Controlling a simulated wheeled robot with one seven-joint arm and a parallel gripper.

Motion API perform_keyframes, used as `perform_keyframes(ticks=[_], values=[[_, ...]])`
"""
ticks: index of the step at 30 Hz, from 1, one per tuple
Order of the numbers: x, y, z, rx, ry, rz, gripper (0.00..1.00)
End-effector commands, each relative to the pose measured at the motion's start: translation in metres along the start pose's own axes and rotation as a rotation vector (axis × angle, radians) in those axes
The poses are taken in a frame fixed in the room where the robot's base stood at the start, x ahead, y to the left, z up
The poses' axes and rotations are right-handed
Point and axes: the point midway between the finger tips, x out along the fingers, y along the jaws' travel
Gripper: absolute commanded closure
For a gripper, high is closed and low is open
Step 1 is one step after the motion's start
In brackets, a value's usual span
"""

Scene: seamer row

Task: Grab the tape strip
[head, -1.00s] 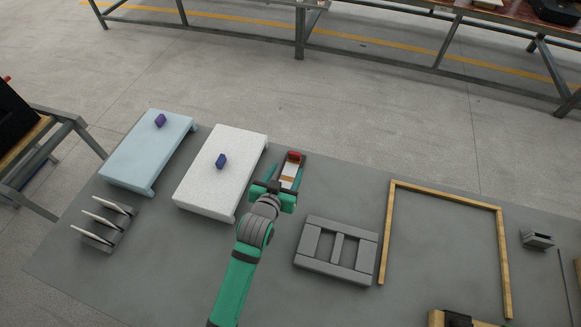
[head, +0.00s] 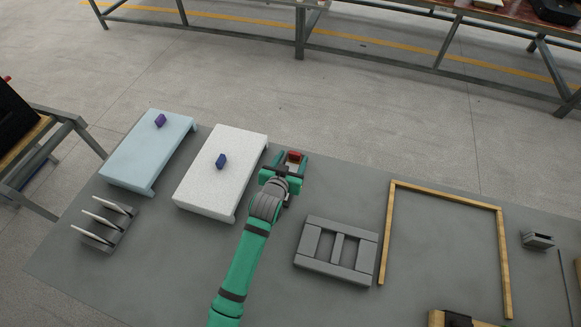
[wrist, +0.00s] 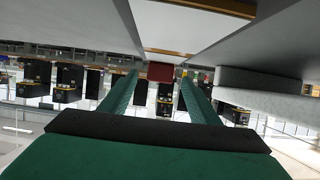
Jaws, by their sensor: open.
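A small narrow piece with a red end block (head: 294,155) lies near the table's back edge and is the likeliest tape strip; I cannot tell its exact bounds. The red block (wrist: 160,72) shows in the wrist view between my fingertips, with a white panel with orange edges (wrist: 185,30) above it in the picture. My gripper (head: 289,163) is over this piece with its two green fingers apart, one on each side of the red block. In the wrist view my gripper (wrist: 159,80) holds nothing. Whether the fingers touch the block is not clear. My gripper hides most of the white part in the head view.
A white speckled board (head: 210,190) with a blue block is close to the left of my gripper. A pale blue board (head: 140,165) with a purple block is farther left. A grey frame (head: 310,240) lies to the right, then a wooden frame (head: 450,195).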

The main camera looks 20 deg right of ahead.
Motion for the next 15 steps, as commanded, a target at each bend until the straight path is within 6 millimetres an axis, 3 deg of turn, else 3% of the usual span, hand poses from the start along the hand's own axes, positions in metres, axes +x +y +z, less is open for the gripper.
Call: perform_keyframes(ticks=[6,15], values=[[0.013,0.000,0.000,0.000,0.000,0.000,0.44],[0.015,0.000,0.000,0.000,0.000,0.000,0.44]])
